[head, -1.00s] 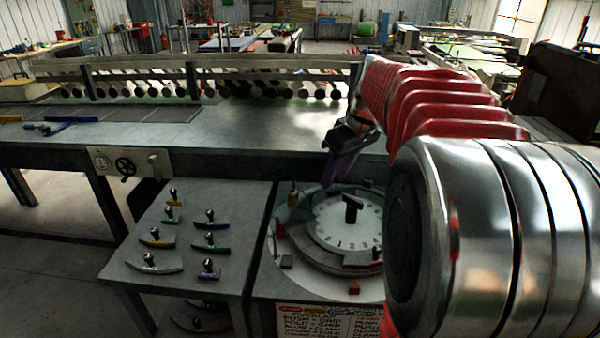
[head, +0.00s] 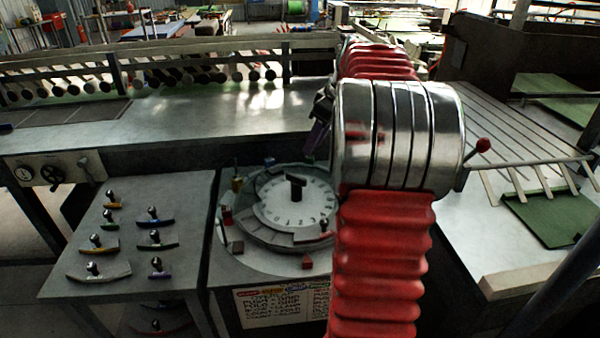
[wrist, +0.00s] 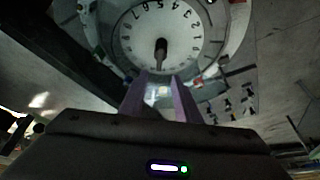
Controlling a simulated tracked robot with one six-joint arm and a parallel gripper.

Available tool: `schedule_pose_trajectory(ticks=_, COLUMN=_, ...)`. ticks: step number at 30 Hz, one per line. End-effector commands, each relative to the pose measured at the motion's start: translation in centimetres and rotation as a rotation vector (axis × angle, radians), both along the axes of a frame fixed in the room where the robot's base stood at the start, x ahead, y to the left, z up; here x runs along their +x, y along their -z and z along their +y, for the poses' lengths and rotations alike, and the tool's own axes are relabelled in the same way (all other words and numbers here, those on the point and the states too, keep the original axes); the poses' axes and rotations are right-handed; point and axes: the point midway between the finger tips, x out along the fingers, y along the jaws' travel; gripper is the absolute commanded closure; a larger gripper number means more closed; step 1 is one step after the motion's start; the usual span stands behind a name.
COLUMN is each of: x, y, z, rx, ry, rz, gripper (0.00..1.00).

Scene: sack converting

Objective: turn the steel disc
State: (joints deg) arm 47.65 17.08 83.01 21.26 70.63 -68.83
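The pale round disc (head: 275,212) with numbers around its rim lies flat on a machine top, with a dark upright knob (head: 295,187) at its centre. In the wrist view the disc (wrist: 185,32) fills the upper middle, and its dark knob (wrist: 160,55) is just beyond my fingertips. My gripper (wrist: 161,84) is open, its two purple fingers apart with nothing between them. In the head view my gripper (head: 318,135) shows only partly, above and behind the disc; my arm hides the rest. The fingers appear apart from the knob.
A stepped ring (head: 258,232) and small coloured blocks surround the disc. A side table (head: 125,225) at left carries several dark-knobbed curved pieces. A long bench (head: 220,125) runs behind. A slatted rack (head: 520,125) and a red-knobbed lever (head: 482,147) stand at right.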

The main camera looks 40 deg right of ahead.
Motion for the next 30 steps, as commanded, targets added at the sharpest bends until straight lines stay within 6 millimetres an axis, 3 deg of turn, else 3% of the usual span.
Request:
schedule_pose_trajectory(ticks=8, x=1.1, y=2.8, z=0.4, rx=0.002, ry=-0.001, rz=0.003, gripper=0.7)
schedule_pose_trajectory(ticks=24, x=4.1, y=10.4, z=1.3, rx=0.002, ry=0.0, rz=0.003, gripper=0.7)
schedule_pose_trajectory(ticks=30, x=4.8, y=12.2, z=1.4, rx=0.001, ry=0.0, rz=0.001, gripper=0.7)
